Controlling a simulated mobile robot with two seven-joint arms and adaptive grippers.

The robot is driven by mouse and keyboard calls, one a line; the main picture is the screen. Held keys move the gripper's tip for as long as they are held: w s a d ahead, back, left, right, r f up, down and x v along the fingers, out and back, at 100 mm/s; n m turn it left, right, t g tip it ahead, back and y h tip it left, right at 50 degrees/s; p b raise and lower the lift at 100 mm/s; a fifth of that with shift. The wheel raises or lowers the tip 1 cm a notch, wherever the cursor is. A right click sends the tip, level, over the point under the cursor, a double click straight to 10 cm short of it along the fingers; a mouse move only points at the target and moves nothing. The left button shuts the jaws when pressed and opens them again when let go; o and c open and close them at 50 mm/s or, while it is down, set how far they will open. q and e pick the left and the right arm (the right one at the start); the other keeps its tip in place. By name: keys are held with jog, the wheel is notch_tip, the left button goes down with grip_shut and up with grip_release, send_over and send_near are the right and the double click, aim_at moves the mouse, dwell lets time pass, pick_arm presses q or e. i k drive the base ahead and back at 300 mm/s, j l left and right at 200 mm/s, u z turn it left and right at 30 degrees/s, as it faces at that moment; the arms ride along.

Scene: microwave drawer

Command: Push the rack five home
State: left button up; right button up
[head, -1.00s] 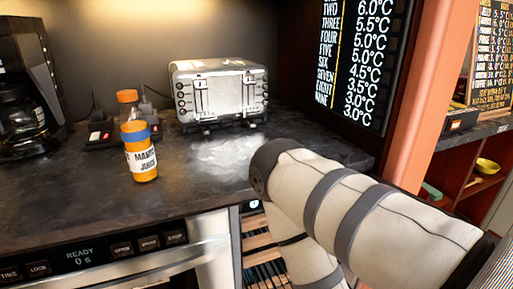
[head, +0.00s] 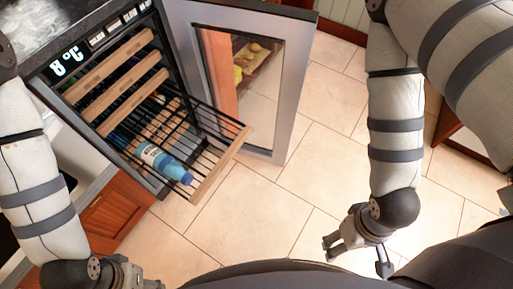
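A wine cooler stands open at the upper left, with several wood-fronted racks (head: 110,68) inside. One lower rack (head: 224,160), a black wire shelf with a pale wooden front, is pulled well out. A bottle with a blue cap and white label (head: 165,161) lies on it. I cannot read a rack number, so I cannot tell if this is rack five. My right gripper (head: 360,256) is open and empty above the floor, right of and apart from the rack. My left gripper (head: 140,285) is at the bottom edge, mostly cut off, apart from the rack.
The cooler's glass door (head: 250,80) stands wide open to the right of the racks. A lit display (head: 68,61) reads 8°C above the racks. A dark counter edge (head: 70,25) is at the upper left. The tiled floor (head: 270,215) is clear between the rack and my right gripper.

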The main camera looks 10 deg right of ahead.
aim_at(208, 181)
jog(key=k+l+z, duration=0.1)
jog(key=k+l, duration=0.25)
jog(key=k, duration=0.15)
jog(key=k+l+z, duration=0.1)
jog(key=k+l, duration=0.3)
jog(key=k, duration=0.1)
